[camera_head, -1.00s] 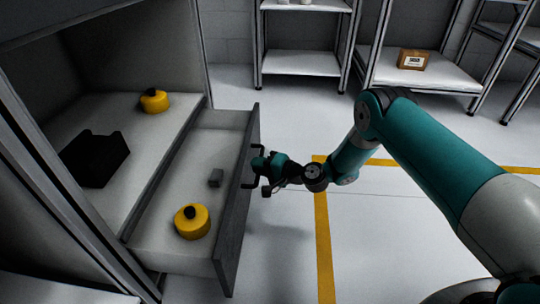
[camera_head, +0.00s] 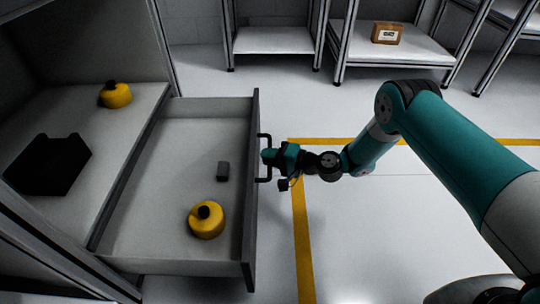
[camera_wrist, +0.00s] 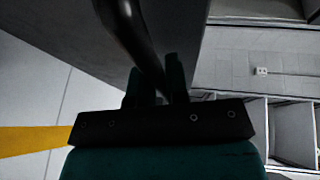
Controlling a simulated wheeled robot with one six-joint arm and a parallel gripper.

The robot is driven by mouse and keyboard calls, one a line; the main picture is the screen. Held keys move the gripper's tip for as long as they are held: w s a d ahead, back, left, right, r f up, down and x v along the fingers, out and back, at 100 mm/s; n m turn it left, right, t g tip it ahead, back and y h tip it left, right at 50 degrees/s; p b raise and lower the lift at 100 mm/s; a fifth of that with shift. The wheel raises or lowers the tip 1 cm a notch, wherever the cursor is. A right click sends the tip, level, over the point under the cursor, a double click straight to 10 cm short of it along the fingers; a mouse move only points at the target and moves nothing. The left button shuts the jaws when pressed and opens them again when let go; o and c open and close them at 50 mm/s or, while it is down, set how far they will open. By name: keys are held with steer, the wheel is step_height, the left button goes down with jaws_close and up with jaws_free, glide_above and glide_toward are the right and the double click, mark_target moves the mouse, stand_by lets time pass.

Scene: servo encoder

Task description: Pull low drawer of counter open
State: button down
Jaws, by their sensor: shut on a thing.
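The low drawer (camera_head: 180,125) of the counter (camera_head: 75,180) is pulled well out, and its inside shows in the head view. Its dark front panel (camera_head: 251,200) has a black bar handle (camera_head: 265,140). My gripper (camera_head: 268,157) is shut on the handle, at the right side of the panel. In the wrist view, the two fingers of my gripper (camera_wrist: 158,85) stand on either side of the dark handle bar (camera_wrist: 140,40).
On the counter surface above the drawer are another yellow container (camera_head: 115,95) and a black tray-like object (camera_head: 48,165). Shelves with a cardboard box (camera_head: 387,33) stand at the back. The floor right of the drawer is clear, with yellow lines (camera_head: 300,230).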

steer(key=shift+w, duration=0.1)
steer(key=c, duration=1.1)
jaws_free()
steer(key=shift+p+v, duration=4.05)
steer(key=shift+v, duration=4.75)
steer(key=shift+a, duration=0.1)
